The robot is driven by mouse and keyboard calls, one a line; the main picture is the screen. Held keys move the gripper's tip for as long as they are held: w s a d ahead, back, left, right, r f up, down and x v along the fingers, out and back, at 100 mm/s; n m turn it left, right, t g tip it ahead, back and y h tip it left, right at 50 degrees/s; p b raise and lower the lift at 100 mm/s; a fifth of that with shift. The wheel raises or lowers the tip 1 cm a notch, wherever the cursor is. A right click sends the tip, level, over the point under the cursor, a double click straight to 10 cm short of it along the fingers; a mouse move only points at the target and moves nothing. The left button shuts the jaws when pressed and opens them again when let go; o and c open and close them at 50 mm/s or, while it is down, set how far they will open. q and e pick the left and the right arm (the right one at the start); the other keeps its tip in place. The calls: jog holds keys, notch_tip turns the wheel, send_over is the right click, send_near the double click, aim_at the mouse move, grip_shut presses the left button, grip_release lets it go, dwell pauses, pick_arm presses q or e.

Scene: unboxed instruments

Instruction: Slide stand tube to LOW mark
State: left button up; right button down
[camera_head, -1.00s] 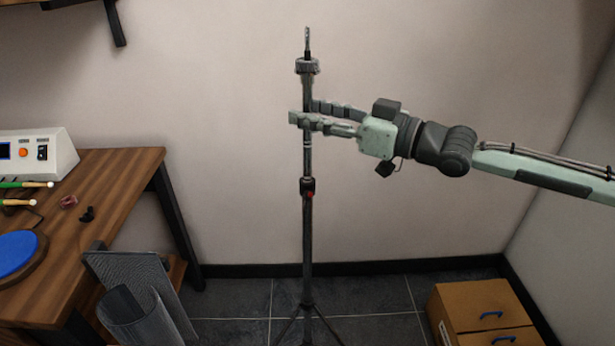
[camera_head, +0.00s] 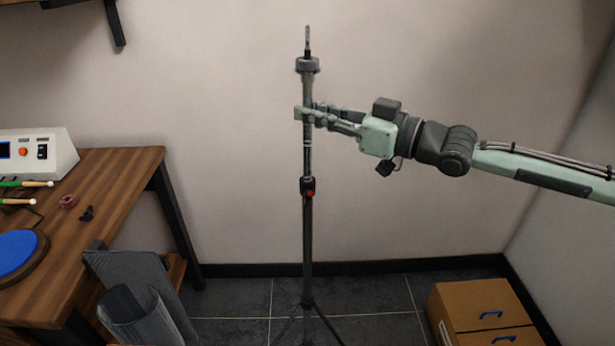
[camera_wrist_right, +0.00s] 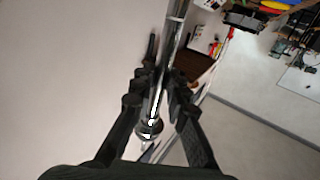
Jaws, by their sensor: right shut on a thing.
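The stand (camera_head: 307,240) is a dark upright pole on thin spread legs, standing on the floor in front of the wall. Its upper tube (camera_head: 308,86) carries a wider round collar (camera_head: 307,65) and a thin rod on top. A clamp with a red part (camera_head: 309,187) sits lower on the pole. Light ring marks (camera_head: 308,150) show on the tube above the clamp; I cannot read any label. My right gripper (camera_head: 312,114) is shut around the tube below the collar. In the right wrist view the shiny tube (camera_wrist_right: 167,70) runs between its fingers (camera_wrist_right: 160,100). My left gripper is not in view.
A wooden table (camera_head: 115,190) at left holds a white device (camera_head: 40,155), a blue pad (camera_head: 14,253) and sticks. A grey bin (camera_head: 140,315) stands beside it. A cardboard box (camera_head: 483,318) lies at lower right. The wall behind the stand is bare.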

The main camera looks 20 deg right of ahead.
jog(key=shift+f+b, duration=1.85)
jog(key=shift+f, duration=2.3)
jog(key=c, duration=1.4)
grip_release()
jog(key=shift+r, duration=0.15)
jog(key=p, duration=0.3)
send_near(311, 154)
jog(key=shift+d+r, duration=0.2)
